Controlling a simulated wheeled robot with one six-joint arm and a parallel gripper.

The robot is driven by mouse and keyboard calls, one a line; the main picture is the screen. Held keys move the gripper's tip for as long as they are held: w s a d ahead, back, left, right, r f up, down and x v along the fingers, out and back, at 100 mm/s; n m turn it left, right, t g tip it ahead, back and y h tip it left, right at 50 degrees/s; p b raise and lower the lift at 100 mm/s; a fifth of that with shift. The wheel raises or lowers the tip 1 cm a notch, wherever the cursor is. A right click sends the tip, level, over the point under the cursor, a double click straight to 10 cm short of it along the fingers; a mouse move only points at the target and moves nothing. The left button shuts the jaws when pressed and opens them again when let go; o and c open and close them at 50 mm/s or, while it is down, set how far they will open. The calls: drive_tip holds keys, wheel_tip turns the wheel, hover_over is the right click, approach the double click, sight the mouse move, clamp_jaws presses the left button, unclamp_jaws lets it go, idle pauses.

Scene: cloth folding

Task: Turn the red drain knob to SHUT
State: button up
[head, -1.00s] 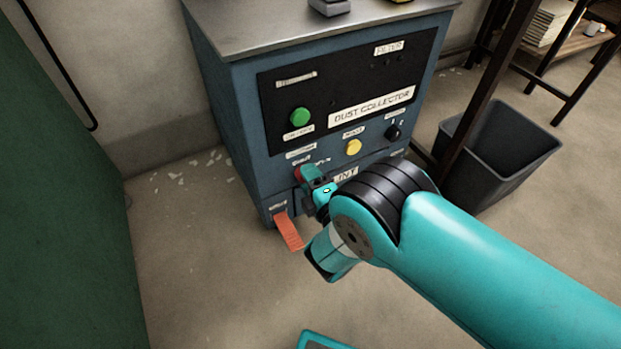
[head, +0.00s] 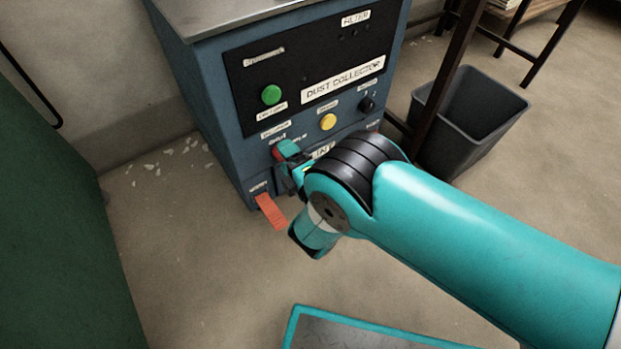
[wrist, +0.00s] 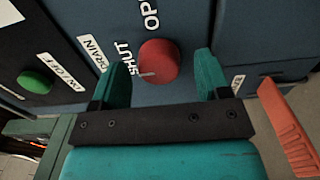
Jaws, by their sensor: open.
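The red drain knob (wrist: 158,60) is on the blue front panel. Its white pointer line is on its lower left side and points left, close to the end of the SHUT label (wrist: 122,56). The OPEN label (wrist: 150,14) is above the knob in the wrist view. My gripper (wrist: 161,66) is open, with one teal finger on each side of the knob and visible gaps between. In the head view, the knob (head: 277,153) is mostly hidden behind my gripper (head: 287,157), low on the dust collector (head: 225,125).
A green button (head: 271,95), a yellow button (head: 327,122) and a black knob (head: 367,104) are on the panel above. An orange strip (head: 270,211) sticks out at the lower left. A dark bin (head: 470,115) stands to the right.

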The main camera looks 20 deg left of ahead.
drive_tip(key=p+v, duration=1.7)
drive_tip(key=p, duration=0.5)
